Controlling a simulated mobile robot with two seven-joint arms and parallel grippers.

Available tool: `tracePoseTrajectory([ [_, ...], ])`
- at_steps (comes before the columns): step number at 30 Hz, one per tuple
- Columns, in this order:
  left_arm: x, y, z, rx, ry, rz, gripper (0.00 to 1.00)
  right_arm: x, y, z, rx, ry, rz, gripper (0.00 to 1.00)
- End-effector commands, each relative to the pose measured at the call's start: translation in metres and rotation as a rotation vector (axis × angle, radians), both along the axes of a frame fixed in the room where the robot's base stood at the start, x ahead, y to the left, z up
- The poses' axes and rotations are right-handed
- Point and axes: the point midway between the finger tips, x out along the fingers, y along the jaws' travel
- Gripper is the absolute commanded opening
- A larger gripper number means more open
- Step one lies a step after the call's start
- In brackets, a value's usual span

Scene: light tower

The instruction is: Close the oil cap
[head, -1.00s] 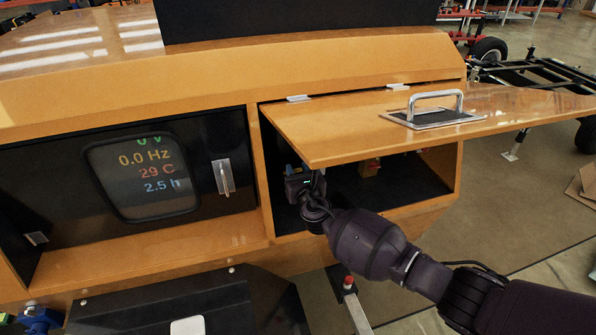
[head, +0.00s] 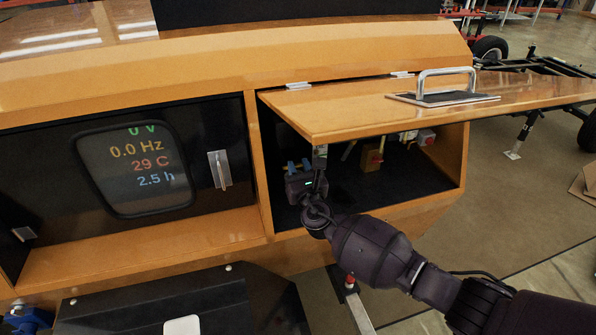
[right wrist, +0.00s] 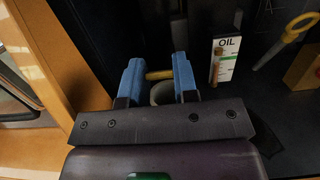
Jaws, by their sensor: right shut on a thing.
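My right gripper (head: 297,167) reaches into the open compartment under the raised orange hatch. In the right wrist view, its blue fingers (right wrist: 157,80) are shut on the yellow oil cap (right wrist: 158,75), which shows as a short bar between them. A pale grey round neck (right wrist: 162,94) shows just below the cap, partly hidden by the gripper. I cannot tell whether the cap is seated on it. An oil level label (right wrist: 225,60) is to the right of the fingers. My left gripper is not in view.
The orange hatch (head: 350,115) with a metal handle stands open above my right arm. The compartment's left wall (right wrist: 65,65) is close to the gripper. A yellow looped handle (right wrist: 290,38) and a yellow box (right wrist: 305,68) are to the right. The compartment floor (head: 400,180) has free room.

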Motion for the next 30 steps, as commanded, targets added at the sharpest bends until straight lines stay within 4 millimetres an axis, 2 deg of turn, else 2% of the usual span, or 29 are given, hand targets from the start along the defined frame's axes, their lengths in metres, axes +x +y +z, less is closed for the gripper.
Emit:
tracePoseTrajectory([
  [1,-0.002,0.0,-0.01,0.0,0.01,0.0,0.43,-0.003,-0.001,-0.012,0.002,0.012,0.002,0.0],
  [16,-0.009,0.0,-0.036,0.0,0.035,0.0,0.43,-0.017,-0.003,-0.042,-0.004,0.018,0.001,0.0],
  [30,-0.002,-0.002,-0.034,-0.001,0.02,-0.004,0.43,-0.019,-0.004,-0.051,-0.002,0.017,0.001,0.0],
])
